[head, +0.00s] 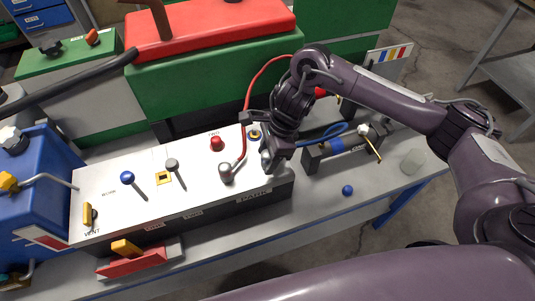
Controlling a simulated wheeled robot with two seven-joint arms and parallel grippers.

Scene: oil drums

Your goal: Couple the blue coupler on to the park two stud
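A white-topped panel box (120,208) stands on the bench, with label lettering on its top and front. A red knob (216,143) stands near a small label on its top that seems to read TWO; I cannot make out a bare stud there. A blue hose (324,134) runs from the right toward my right gripper (267,155), which points down over the panel's right end. A grey fitting shows at its fingertips, perhaps the blue coupler, mostly hidden. I cannot tell whether the fingers are closed on it. A blue-and-yellow part lies just left of the gripper. My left gripper is out of view.
A red hose (258,75) ends in a grey fitting (226,173) on the panel.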

